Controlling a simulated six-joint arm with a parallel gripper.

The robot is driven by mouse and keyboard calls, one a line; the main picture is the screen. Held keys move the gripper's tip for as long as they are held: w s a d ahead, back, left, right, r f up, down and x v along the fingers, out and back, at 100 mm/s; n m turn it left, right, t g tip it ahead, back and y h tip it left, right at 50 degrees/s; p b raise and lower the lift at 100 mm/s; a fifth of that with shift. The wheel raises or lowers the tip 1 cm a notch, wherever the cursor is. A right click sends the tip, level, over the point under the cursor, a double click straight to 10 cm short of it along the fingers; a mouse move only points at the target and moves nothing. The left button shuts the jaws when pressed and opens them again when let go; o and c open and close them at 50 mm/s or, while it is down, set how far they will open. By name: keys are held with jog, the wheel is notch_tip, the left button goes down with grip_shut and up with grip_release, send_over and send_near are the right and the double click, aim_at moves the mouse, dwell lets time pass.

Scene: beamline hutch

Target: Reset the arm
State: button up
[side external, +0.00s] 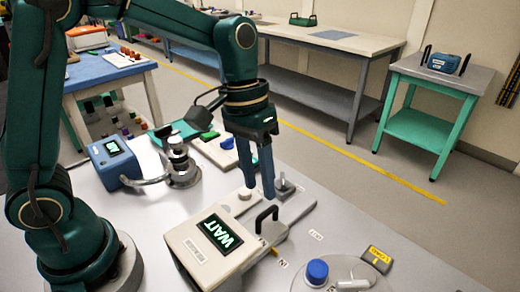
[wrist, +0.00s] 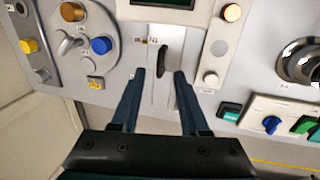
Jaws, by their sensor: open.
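My arm reaches over the grey bench, and my gripper (side external: 259,193) points down with its two blue fingers apart and empty. In the wrist view my gripper (wrist: 159,74) has one fingertip on each side of the line of a black curved handle (wrist: 165,65). In the side view the fingertips appear above and just behind the black handle (side external: 266,214), which stands beside a cream box with a green "WAIT" screen (side external: 219,233). I cannot tell how far above the handle the tips are, and I see no contact.
A blue instrument (side external: 113,162) and a round metal fixture (side external: 180,165) stand behind left. A round plate with a blue knob (side external: 317,271) and a yellow-topped block (side external: 377,254) are at front right. Side tables stand beyond the floor's yellow line.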

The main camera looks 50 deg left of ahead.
jog(key=s+a+r+t, duration=0.4)
jog(key=s+r, duration=0.1)
jog(key=r, duration=0.2)
jog(key=s+a+f+t+y, duration=0.1)
jog(key=s+a+f+y, duration=0.1)
jog(key=s, duration=0.4)
jog(key=shift+a+f+t, duration=0.3)
jog(key=shift+a+f, duration=0.05)
jog(key=shift+a, duration=0.15)
